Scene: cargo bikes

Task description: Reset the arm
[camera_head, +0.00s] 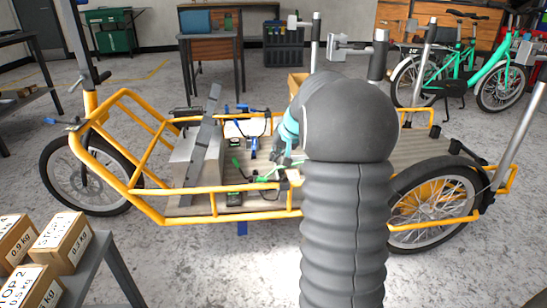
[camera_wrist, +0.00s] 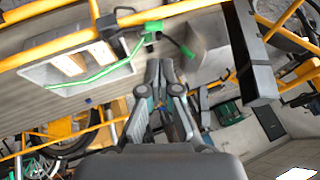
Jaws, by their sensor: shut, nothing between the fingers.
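My gripper (camera_wrist: 159,70) shows in the wrist view with its two fingers together and nothing between them. It points over the cargo deck of the yellow cargo bike (camera_head: 151,212). In the head view my grey ribbed arm stands in front of the bike and hides most of the gripper and part of the deck. The wrist view also shows a light tray (camera_wrist: 110,82) with a green strap across it and a green clip (camera_wrist: 153,27) near the fingertips. The fingers appear apart from these, though the exact gap is hard to tell.
A grey upright piece (camera_head: 203,135) stands on the deck among blue and green straps. Labelled cardboard boxes (camera_head: 62,240) sit on a grey stand at the lower left. A desk (camera_head: 214,50) and a green bike (camera_head: 478,72) stand behind. The floor between is mostly clear.

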